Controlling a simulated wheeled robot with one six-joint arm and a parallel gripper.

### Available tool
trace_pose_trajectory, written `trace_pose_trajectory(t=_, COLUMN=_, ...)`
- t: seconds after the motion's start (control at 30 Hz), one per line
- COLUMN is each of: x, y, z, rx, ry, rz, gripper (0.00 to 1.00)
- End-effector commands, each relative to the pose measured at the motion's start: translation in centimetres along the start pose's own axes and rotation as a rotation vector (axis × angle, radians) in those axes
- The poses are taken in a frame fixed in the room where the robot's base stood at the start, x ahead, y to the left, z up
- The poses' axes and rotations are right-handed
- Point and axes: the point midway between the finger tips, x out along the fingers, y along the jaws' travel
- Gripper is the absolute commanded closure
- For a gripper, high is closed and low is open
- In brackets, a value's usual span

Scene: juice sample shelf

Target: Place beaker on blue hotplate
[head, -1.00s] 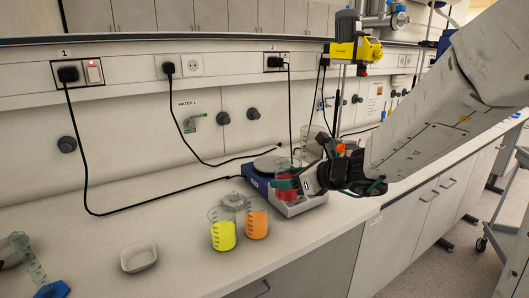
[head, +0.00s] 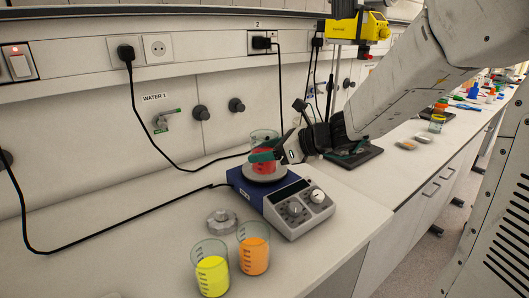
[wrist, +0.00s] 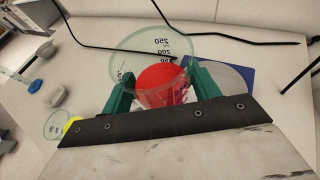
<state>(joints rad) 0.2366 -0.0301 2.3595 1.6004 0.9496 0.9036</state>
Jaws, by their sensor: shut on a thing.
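A clear beaker of red liquid (head: 264,157) is at the blue hotplate (head: 250,190), over its round plate, and looks upright. My gripper (head: 266,155) is shut on this beaker from the right side. In the wrist view the beaker (wrist: 160,80) sits between my two green fingers, and part of the hotplate (wrist: 238,72) shows behind it. The head view shows the beaker's base at the plate, but I cannot tell whether it touches or hovers just above. The fingers hide part of the beaker.
A beaker of yellow liquid (head: 212,272) and one of orange liquid (head: 254,252) stand in front of the hotplate, near a grey metal piece (head: 221,221). A black cable runs to the hotplate. A yellow stirrer device (head: 362,31) stands behind my arm.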

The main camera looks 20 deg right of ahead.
Motion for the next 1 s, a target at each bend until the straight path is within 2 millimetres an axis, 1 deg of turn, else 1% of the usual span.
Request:
trace_pose_trajectory(t=0.03, x=0.6, y=-1.3, z=0.0, rx=0.002, ry=0.0, rz=0.0, gripper=0.69)
trace_pose_trajectory(t=0.1, x=1.3, y=-2.9, z=0.1, rx=0.002, ry=0.0, rz=0.0, gripper=0.69)
trace_pose_trajectory(t=0.2, x=2.1, y=-4.8, z=0.3, rx=0.002, ry=0.0, rz=-0.001, gripper=0.69)
trace_pose_trajectory(t=0.33, x=2.8, y=-6.4, z=0.5, rx=0.001, ry=-0.001, rz=-0.001, gripper=0.69)
trace_pose_trajectory(t=0.57, x=3.3, y=-7.6, z=0.5, rx=0.001, ry=-0.001, rz=-0.001, gripper=0.69)
trace_pose_trajectory(t=0.8, x=4.5, y=-7.7, z=-2.3, rx=0.003, ry=0.001, rz=0.0, gripper=0.69)
trace_pose_trajectory(t=0.87, x=4.7, y=-7.7, z=-2.7, rx=0.002, ry=0.0, rz=0.0, gripper=0.69)
trace_pose_trajectory(t=1.0, x=4.7, y=-7.7, z=-2.7, rx=0.0, ry=-0.001, rz=-0.001, gripper=0.69)
